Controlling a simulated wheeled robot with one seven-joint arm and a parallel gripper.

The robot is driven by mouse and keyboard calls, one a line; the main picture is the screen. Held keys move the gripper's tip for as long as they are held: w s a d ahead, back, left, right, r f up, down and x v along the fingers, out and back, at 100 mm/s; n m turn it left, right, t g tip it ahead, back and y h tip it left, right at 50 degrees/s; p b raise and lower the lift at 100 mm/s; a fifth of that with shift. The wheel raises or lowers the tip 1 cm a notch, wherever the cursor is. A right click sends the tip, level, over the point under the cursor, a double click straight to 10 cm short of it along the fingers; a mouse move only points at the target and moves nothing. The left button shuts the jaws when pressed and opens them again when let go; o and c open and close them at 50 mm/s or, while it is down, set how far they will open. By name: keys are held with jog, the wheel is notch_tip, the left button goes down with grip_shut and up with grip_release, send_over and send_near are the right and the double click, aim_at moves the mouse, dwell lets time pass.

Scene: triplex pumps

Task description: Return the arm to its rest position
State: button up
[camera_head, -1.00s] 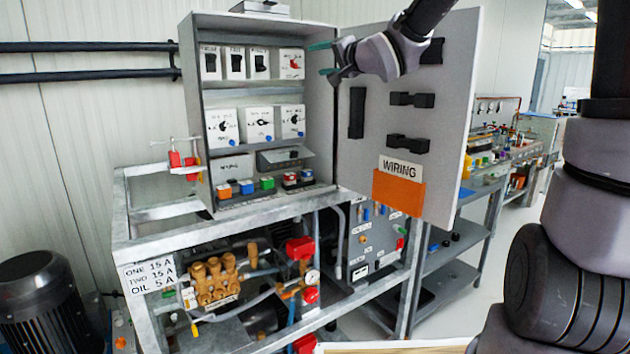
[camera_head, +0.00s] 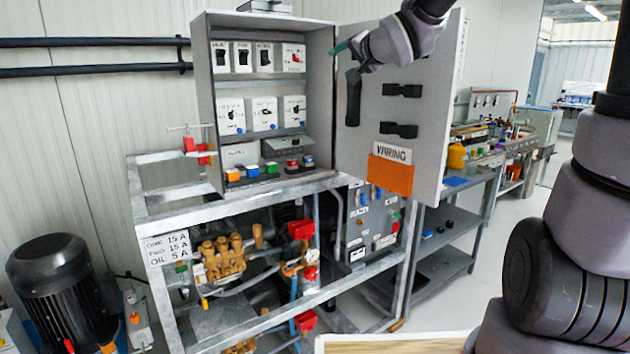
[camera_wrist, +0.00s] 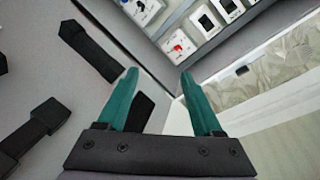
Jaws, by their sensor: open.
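My gripper (camera_head: 346,60) is at the upper middle of the head view, in front of the open grey cabinet door (camera_head: 425,110). In the wrist view, its two teal fingers (camera_wrist: 158,92) are spread apart with nothing between them. Behind the fingers, the wrist view shows the door's inner face with black handle-like blocks (camera_wrist: 90,50) and part of the cabinet's inside. One dark bar on the door is partly hidden by my gripper in the head view. My upper arm runs out of the top of the head view, and my thick arm links fill its right side.
The open cabinet (camera_head: 262,100) holds switch modules and coloured buttons. It stands on a metal frame (camera_head: 225,205) with brass pump parts (camera_head: 222,258) below. A black motor (camera_head: 62,290) is at lower left. A cluttered bench (camera_head: 485,145) stands behind the door, with floor clear beside it.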

jog(key=s+d+f+g+h, duration=0.3)
jog(key=s+d+h, duration=0.3)
jog(key=s+d, duration=0.5)
jog(key=s+d+f+g+y, duration=0.1)
jog(key=s+d+f+g, duration=0.1)
jog(key=s, duration=0.6)
jog(key=s+d+f+n+g, duration=0.1)
jog(key=s+d+f+g, duration=0.2)
jog(key=s, duration=0.5)
jog(key=shift+d+f+y, duration=0.4)
jog(key=shift+d+f, duration=0.25)
jog(key=shift+d, duration=0.1)
jog(key=shift+c, duration=0.3)
